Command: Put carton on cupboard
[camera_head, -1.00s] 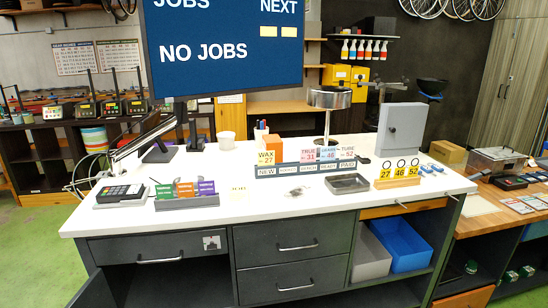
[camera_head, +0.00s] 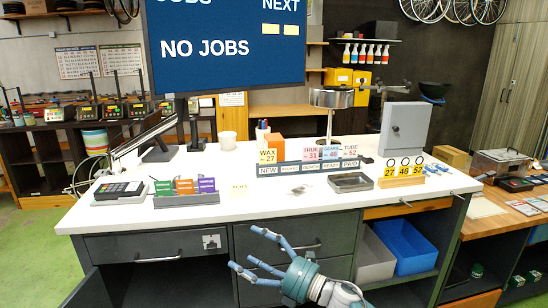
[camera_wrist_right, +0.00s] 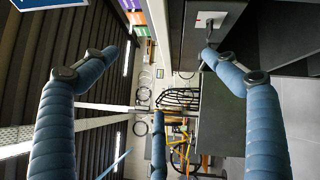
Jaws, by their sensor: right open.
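A brown cardboard box, which may be the carton (camera_head: 450,156), sits behind the right end of the white counter in the head view. An orange box (camera_head: 273,148) also stands upright on the counter. The grey counter unit has an open cupboard compartment (camera_head: 165,285) at lower left, with its door (camera_head: 92,290) swung out. I cannot tell for certain which box or cupboard the task means. My right gripper (camera_head: 248,250) is open and empty in front of the drawers, below the counter top. Its spread fingers also show in the right wrist view (camera_wrist_right: 160,75). My left gripper is out of view.
The white counter top (camera_head: 235,170) holds a card terminal (camera_head: 119,189), coloured cards, a dark tray (camera_head: 351,182) and a grey metal box (camera_head: 404,128). A screen (camera_head: 225,45) stands behind. Blue (camera_head: 405,247) and grey bins sit on the lower right shelf. A wooden bench (camera_head: 500,225) stands right.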

